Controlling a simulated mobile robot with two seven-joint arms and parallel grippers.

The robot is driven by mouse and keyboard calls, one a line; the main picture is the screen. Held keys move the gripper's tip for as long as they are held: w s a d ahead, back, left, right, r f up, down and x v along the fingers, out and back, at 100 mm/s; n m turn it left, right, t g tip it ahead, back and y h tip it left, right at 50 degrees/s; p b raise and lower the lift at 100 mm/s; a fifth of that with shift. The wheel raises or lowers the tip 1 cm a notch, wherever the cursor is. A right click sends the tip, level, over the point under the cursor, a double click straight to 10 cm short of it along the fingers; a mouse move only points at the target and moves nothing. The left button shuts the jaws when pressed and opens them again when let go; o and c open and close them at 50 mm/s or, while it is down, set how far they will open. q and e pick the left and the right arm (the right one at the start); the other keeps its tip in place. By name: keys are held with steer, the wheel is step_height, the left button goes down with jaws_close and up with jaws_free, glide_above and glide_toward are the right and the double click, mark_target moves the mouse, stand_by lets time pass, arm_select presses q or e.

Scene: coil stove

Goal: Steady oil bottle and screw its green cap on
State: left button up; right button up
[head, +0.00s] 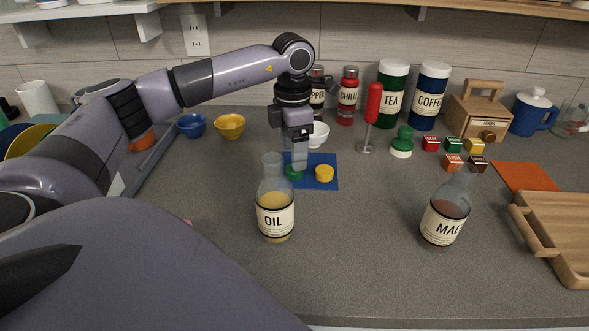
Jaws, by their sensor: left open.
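The oil bottle (275,212) stands upright on the counter, with clear glass, yellow oil and an OIL label. Its neck is uncapped. The green cap (294,173) lies on a blue mat (325,163) behind the bottle, partly hidden by the bottle and my gripper. A yellow cap (324,173) lies on the same mat. My left gripper (299,160) points down right over the green cap, fingers open; whether they touch the cap I cannot tell. My right gripper is not in view.
A second bottle (445,211) with a partly readable label stands at right. A wooden tray (562,225) is at far right. A red-handled tool (371,108), a green-topped shaker (402,143) and canisters stand behind. The counter between the bottles is clear.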

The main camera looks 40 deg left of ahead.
arm_select(q)
step_height(320, 180, down, 4)
steer(key=shift+w+d+f, duration=0.1)
steer(key=shift+w+f, duration=0.05)
steer(key=shift+f, duration=0.05)
steer(key=c, duration=1.1)
